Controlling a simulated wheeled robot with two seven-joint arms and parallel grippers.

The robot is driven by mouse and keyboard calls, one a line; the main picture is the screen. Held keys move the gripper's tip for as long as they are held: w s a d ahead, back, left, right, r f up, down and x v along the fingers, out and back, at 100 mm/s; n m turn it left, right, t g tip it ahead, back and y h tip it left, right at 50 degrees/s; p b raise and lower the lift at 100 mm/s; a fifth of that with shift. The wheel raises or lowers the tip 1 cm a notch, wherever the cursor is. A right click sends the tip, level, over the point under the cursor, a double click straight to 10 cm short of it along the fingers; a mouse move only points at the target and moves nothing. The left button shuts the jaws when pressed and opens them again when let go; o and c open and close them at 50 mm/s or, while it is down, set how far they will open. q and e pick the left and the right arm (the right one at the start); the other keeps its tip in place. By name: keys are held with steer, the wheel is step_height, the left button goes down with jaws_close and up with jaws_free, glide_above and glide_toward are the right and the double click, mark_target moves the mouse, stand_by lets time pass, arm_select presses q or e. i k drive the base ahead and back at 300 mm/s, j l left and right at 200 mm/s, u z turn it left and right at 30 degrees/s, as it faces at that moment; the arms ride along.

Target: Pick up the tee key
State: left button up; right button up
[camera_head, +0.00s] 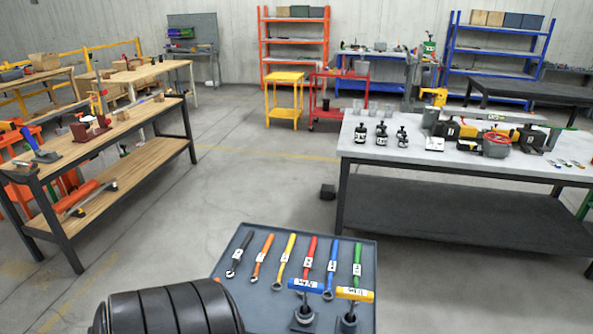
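Two T-handled keys stand upright at the front right of a grey tray (228,290). One key has a blue crossbar (318,289) and a white label; the other has a yellow-orange crossbar (367,297) and a white label. Their shafts go down into dark square-based holders, and the lower ends are hidden. The labels are too small to read, so I cannot tell which one is the tee key. Neither of my grippers is in view.
Several wrenches with coloured handles, such as a red one (311,249), lie in a row behind the keys. A grey-topped workbench (365,150) with small jacks stands at right, a wooden bench (60,171) at left. Open floor lies between them.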

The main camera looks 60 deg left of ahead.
mark_target(354, 294)
steer(key=u, duration=1.35)
